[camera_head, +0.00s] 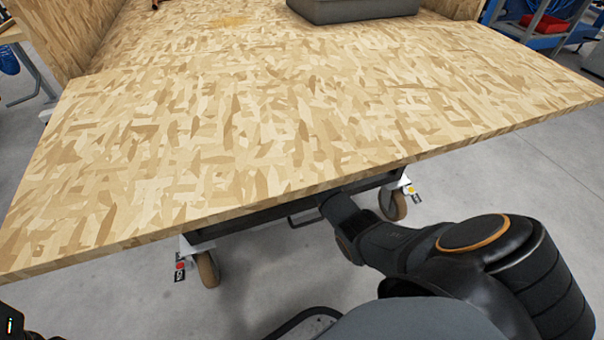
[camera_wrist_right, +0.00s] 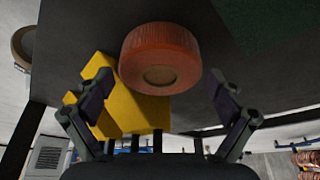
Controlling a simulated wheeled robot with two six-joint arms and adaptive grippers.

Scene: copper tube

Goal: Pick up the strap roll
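The strap roll, an orange-red disc-like roll (camera_wrist_right: 158,48) with a brown round centre, shows in the right wrist view at upper middle. It is on a dark surface (camera_wrist_right: 75,30), partly overlapping yellow blocks in the picture. My right gripper (camera_wrist_right: 162,92) is open, its two dark fingers spread to either side below the roll. Nothing is between the fingertips, and I cannot tell how far the roll is from them. In the head view my right arm reaches under the table edge, and its gripper is hidden.
Yellow blocks (camera_wrist_right: 128,108) lie beside the roll, close to the left finger in the wrist view. The wood-chip tabletop (camera_head: 270,130) is above my right arm and mostly bare, with a grey case (camera_head: 355,8) at its far edge. Caster wheels (camera_head: 207,268) stand below.

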